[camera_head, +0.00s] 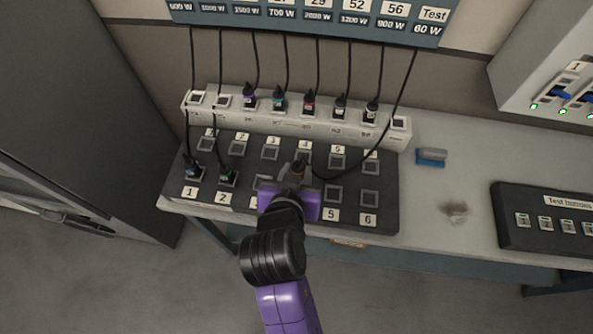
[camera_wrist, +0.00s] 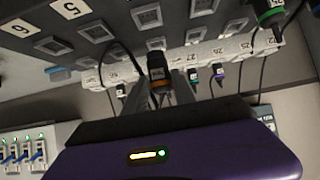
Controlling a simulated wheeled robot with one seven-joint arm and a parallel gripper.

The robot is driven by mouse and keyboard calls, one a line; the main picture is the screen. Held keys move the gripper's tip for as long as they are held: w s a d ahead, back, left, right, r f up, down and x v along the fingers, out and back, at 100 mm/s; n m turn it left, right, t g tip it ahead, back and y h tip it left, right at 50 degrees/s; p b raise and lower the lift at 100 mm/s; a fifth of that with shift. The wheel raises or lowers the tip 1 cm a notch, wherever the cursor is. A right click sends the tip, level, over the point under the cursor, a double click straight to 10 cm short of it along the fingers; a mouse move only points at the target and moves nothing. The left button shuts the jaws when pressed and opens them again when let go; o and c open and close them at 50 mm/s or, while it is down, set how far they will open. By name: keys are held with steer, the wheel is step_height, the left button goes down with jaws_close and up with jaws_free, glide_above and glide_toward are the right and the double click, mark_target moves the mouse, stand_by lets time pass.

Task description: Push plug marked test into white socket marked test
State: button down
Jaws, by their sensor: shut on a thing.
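My gripper (camera_head: 297,178) is shut on a dark plug with an orange band (camera_head: 299,168), above the middle of the black socket board (camera_head: 385,212). The plug also shows in the wrist view (camera_wrist: 157,72), between the fingers; its label is too small to read. Its cable runs right and up to the place marked Test on the blue panel (camera_head: 432,16). The white socket strip (camera_head: 290,124) stands behind the board. Its right-end socket (camera_head: 400,122) is empty; its marking is not readable here. The plug is apart from that socket, to its left and front.
Several plugs fill the strip's middle sockets; the two left ones are empty. A blue-green plug (camera_head: 193,168) and a green plug (camera_head: 228,177) sit in the black board. Hanging cables cross above the strip. A blue block (camera_head: 432,157) and the test button box (camera_head: 545,220) lie right.

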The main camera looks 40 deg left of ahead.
steer(key=shift+r+p, duration=0.9)
steer(key=shift+r, duration=2.2)
steer(key=w+d+b, duration=0.1)
steer(key=w+d, duration=0.2)
steer(key=w, duration=0.7)
steer(key=w+d+b, duration=0.2)
steer(key=w+d, duration=0.1)
steer(key=w, duration=0.8)
steer(key=w+d+b, duration=0.1)
steer(key=w+d, duration=0.2)
steer(key=w, duration=0.7)
steer(key=shift+w+d+b, duration=0.3)
steer(key=shift+w+b, duration=0.05)
steer(key=shift+b, duration=0.05)
steer(key=shift+f, duration=0.1)
steer(key=shift+f+b, duration=1.3)
steer(key=shift+f, duration=0.85)
steer(key=shift+f+b, duration=0.7)
steer(key=shift+f, duration=0.35)
